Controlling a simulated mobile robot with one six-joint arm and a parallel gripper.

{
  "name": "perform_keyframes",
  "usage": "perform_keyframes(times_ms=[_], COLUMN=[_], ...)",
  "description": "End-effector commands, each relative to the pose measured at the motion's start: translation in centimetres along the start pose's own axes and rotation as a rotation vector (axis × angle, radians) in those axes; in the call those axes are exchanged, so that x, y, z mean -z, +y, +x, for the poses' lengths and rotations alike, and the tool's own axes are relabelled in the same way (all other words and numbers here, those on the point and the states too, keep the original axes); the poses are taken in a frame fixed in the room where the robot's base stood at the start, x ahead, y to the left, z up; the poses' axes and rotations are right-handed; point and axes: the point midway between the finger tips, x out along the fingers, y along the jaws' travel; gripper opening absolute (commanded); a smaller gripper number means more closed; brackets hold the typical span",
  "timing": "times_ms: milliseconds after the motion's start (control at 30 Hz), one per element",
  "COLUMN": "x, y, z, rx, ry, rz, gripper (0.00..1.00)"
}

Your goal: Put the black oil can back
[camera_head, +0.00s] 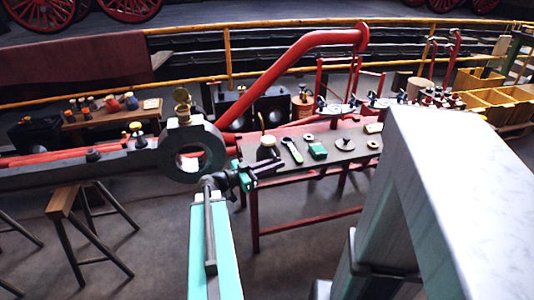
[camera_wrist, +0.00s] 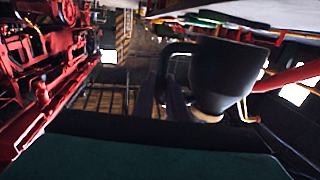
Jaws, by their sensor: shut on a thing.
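The black oil can (camera_head: 267,153) has a pale top and a thin brass spout. It stands upright at the left end of the dark bench top (camera_head: 330,160) in the head view. In the wrist view, which is upside down, the can (camera_wrist: 228,75) is large, with its handle toward my fingers. My gripper (camera_head: 268,166) is shut on the can's handle, and its fingers also show in the wrist view (camera_wrist: 172,82). I cannot tell whether the can's base touches the bench.
On the bench, right of the can, lie a green-handled tool (camera_head: 292,150), a green block (camera_head: 317,151) and a flanged disc (camera_head: 345,144). A big ring-ended rod (camera_head: 190,180) is close on the left. A red pipe (camera_head: 285,68) rises behind.

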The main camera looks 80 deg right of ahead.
Motion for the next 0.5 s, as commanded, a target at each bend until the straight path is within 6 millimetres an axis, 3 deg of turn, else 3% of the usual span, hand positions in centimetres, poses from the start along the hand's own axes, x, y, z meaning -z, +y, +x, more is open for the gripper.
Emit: perform_keyframes(times_ms=[500], x=[-0.5], y=[-5.2], z=[1.5], rx=[-0.001], ry=[0.002], rz=[0.002], gripper=[0.00])
